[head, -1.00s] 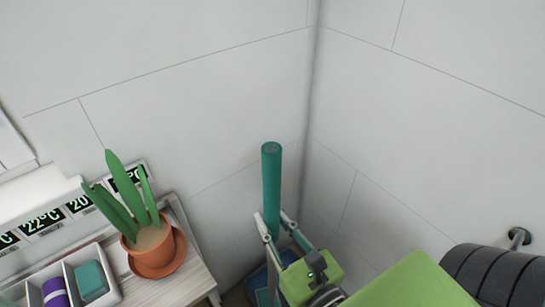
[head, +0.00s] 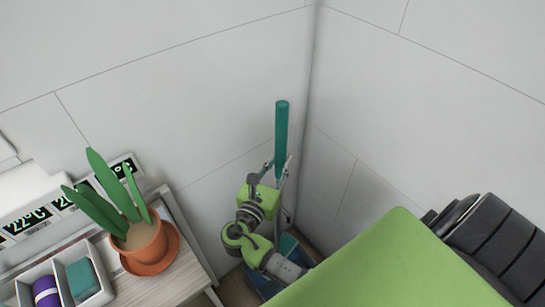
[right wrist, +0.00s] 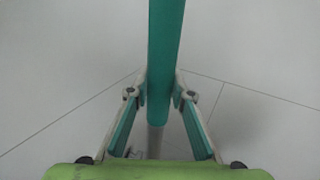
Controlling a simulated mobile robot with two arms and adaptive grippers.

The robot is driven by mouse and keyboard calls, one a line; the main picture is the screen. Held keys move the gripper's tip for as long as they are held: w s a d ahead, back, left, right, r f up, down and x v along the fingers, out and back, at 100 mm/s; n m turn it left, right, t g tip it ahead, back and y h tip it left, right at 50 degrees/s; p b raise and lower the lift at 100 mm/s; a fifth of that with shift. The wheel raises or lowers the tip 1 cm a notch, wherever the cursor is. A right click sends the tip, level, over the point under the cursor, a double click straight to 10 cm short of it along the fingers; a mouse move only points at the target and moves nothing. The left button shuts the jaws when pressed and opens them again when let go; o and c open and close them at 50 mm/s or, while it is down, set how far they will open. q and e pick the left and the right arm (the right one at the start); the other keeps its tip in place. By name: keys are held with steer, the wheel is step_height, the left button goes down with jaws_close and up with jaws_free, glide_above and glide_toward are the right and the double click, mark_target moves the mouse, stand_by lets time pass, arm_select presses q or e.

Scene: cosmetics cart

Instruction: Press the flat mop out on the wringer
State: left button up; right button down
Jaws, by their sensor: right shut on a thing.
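The flat mop's teal handle (head: 282,135) stands nearly upright in front of the wall corner in the head view. My right gripper (head: 277,172) is shut on this handle, below its top end. In the right wrist view the handle (right wrist: 166,45) runs down between the two fingers of my right gripper (right wrist: 162,92). A blue bucket-like thing, perhaps the wringer (head: 289,244), shows low behind my arm and is mostly hidden. The mop's flat head is hidden, so I cannot tell whether it touches the wringer. My left gripper is out of view.
At left a pale wooden cart top (head: 190,255) holds a potted plant (head: 140,250) on a saucer, a white divided tray (head: 98,297) and small temperature displays (head: 24,222). Plain walls meet close behind the mop. A dark ribbed roll-like thing (head: 500,245) is at right.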

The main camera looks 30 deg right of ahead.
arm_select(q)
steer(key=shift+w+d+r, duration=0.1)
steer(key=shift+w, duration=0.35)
arm_select(e)
steer(key=w+m+g+h, duration=0.1)
steer(key=w+a+r+m+g, duration=0.1)
steer(key=g, duration=0.1)
steer(key=shift+a+m+h, duration=0.2)
steer(key=shift+m+h, duration=0.1)
steer(key=shift+h, duration=0.1)
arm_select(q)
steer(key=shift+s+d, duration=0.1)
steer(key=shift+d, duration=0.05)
